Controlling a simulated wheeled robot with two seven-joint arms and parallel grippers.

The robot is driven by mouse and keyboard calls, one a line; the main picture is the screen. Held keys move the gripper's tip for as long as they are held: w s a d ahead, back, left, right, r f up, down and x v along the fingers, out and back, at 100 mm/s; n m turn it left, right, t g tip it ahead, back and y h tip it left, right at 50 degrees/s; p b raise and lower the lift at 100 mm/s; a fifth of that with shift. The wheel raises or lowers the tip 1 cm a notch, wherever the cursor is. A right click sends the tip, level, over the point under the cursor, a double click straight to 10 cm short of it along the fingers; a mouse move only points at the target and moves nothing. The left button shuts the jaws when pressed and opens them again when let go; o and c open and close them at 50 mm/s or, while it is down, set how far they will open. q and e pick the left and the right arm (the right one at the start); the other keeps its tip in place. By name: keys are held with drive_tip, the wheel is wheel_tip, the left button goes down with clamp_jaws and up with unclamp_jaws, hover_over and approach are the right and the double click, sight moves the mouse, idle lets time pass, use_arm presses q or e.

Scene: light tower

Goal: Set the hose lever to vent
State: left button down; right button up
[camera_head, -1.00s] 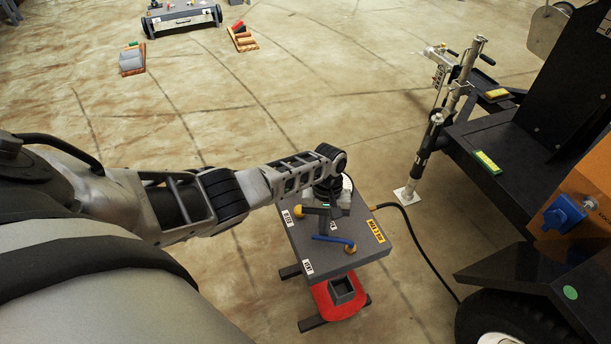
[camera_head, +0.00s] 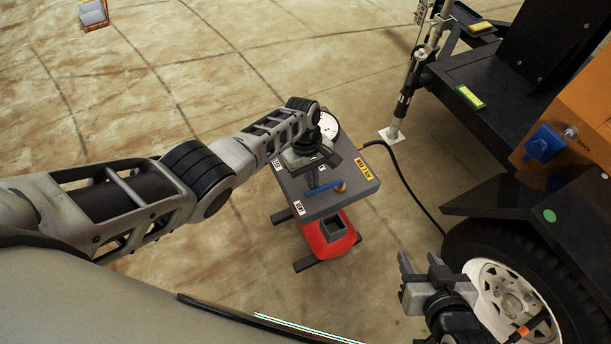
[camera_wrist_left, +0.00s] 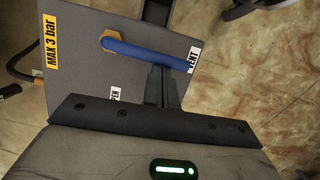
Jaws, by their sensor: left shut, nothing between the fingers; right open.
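The blue hose lever (camera_head: 325,187) lies across the top of a grey box (camera_head: 348,194), with a brass pivot (camera_head: 341,186) at its right end. In the left wrist view the lever (camera_wrist_left: 145,54) ends beside a white label (camera_wrist_left: 195,60), which seems to read VENT. That label (camera_head: 298,208) is at the box's left front corner; another (camera_head: 277,164) is further back. My left gripper (camera_head: 312,184) is shut and empty, its fingers (camera_wrist_left: 162,88) beside the lever; contact is unclear. My right gripper (camera_head: 421,262) is open, at the lower right, away from the box.
A round white gauge (camera_head: 330,125) stands at the back of the box, partly behind my left wrist. A black hose (camera_head: 405,182) runs from the box towards the trailer wheel (camera_head: 505,285). A red base (camera_head: 328,236) is below the box. Open floor lies to the left.

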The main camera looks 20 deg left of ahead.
drive_tip(key=shift+s+f, duration=0.1)
idle(0.3)
use_arm(q)
drive_tip(key=shift+w+a+f+b, duration=0.2)
drive_tip(key=shift+w+a+b, duration=0.05)
drive_tip(key=shift+a+b, duration=0.15)
drive_tip(key=shift+w+a+f+b, duration=0.25)
drive_tip(key=shift+w+a+b, duration=0.2)
drive_tip(key=shift+w+b, duration=0.1)
drive_tip(key=shift+w+a+f+b, duration=0.2)
drive_tip(key=shift+w+a+b, duration=0.2)
drive_tip(key=shift+w+b, duration=0.1)
drive_tip(key=p+v, duration=0.2)
drive_tip(key=v, duration=0.2)
drive_tip(key=shift+w+r+p, duration=0.35)
drive_tip(key=shift+p, duration=0.05)
drive_tip(key=p+v, duration=0.1)
drive_tip(key=v, duration=0.5)
drive_tip(key=shift+s, duration=0.1)
use_arm(e)
drive_tip(key=shift+w+d+r, duration=0.35)
drive_tip(key=shift+w, duration=0.1)
use_arm(q)
drive_tip(key=shift+f, duration=0.1)
